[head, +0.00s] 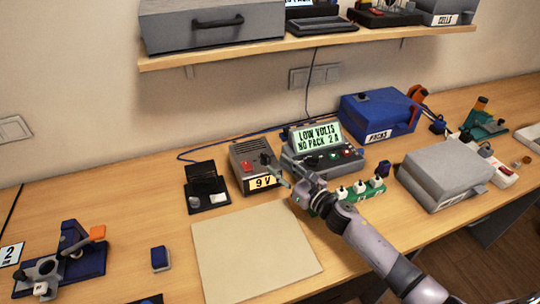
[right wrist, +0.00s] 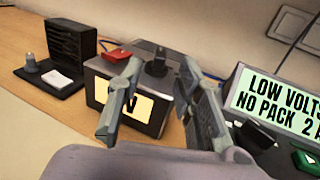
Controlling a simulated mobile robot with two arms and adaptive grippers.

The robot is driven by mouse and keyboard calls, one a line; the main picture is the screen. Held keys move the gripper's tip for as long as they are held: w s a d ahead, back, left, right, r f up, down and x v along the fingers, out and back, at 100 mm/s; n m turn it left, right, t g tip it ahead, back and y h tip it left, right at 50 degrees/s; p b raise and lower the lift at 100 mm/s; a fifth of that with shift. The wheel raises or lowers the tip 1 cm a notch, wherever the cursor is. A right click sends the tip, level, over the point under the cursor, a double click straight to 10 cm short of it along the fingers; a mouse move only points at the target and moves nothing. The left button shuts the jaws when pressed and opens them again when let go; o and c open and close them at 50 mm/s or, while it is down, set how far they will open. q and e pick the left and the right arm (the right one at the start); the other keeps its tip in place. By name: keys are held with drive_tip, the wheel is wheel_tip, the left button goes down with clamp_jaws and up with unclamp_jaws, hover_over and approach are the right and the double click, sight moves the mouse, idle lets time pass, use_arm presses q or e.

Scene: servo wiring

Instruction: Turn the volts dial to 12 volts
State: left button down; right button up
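The supply box (head: 240,155) is grey with a dark front and stands at mid-table. Its yellow display (head: 263,182) reads 9 V. In the right wrist view the black volts dial (right wrist: 156,64) stands on its top, beside a red switch (right wrist: 117,56). My right gripper (head: 281,178) is at the box's right front edge; in the right wrist view its fingers (right wrist: 160,68) are spread, with the dial showing between them. I cannot tell whether they touch the dial. The fingers partly hide the display there. My left gripper is not in view.
A tester (head: 290,165) right of the box has a screen reading LOW VOLTS NO PACK 2 A. A black stand (head: 203,183) is to the left. A green strip with white sockets (head: 372,192) is at the right. A bare tan mat (head: 255,250) lies in front.

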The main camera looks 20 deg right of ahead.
sight(269, 159)
drive_tip(key=x, duration=0.4)
drive_tip(key=shift+w, duration=0.1)
drive_tip(key=shift+w+a, duration=0.15)
drive_tip(key=shift+w, duration=0.2)
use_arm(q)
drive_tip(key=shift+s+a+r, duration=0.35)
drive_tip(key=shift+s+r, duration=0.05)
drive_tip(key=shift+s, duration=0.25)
use_arm(e)
drive_tip(key=shift+c, duration=0.6)
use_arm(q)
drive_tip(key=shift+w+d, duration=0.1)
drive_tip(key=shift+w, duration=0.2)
use_arm(e)
drive_tip(key=shift+a+f, duration=0.1)
drive_tip(key=shift+f, duration=0.05)
clamp_jaws()
